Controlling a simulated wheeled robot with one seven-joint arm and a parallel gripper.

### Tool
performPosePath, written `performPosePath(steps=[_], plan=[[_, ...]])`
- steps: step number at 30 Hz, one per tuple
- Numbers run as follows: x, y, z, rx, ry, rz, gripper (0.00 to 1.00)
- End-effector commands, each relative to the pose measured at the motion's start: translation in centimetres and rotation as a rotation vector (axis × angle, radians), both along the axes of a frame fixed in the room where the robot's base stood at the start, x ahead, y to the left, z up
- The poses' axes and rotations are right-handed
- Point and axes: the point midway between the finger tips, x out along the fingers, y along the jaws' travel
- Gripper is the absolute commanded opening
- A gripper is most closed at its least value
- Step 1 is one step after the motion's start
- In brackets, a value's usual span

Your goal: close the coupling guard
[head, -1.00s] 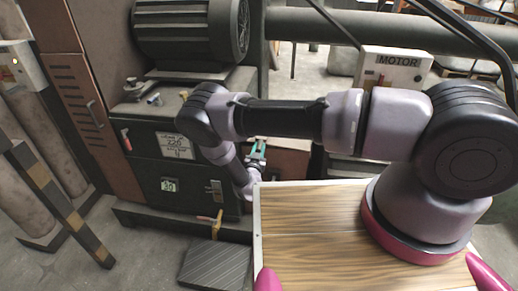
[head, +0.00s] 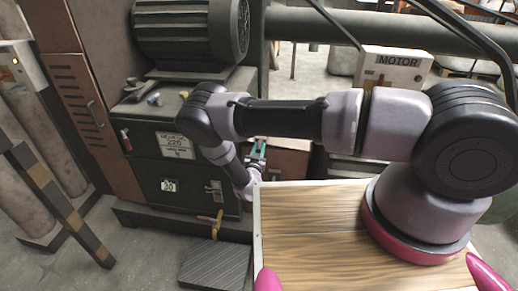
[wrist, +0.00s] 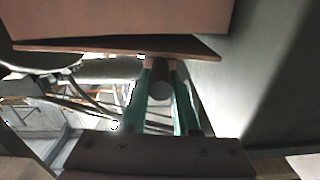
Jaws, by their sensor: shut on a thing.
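A reddish-brown panel, which looks like the coupling guard (head: 286,161), stands right of the dark machine housing in the head view, partly hidden behind my arm. In the wrist view the brown guard (wrist: 120,20) fills the top, with its lower edge or flap running across below it. My gripper (head: 258,150) shows its teal fingers beside the guard's left side. In the wrist view my gripper (wrist: 162,68) is shut on a dark round handle (wrist: 160,90), just under the brown edge. How the handle joins the guard is hard to see.
The dark green machine (head: 180,150) with a large motor (head: 190,30) stands on the left. A box marked MOTOR (head: 393,68) is behind my arm. A yellow-handled valve (head: 217,222) sticks out low in front. A striped post (head: 60,205) stands far left.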

Motion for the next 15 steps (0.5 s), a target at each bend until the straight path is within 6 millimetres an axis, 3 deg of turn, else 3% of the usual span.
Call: performPosePath(steps=[8, 15], plan=[[0.0, 0.1, -0.1, 0.001, 0.0, 0.001, 0.0], [0.0, 0.2, -2.5, 0.001, 0.002, 0.002, 0.0]])
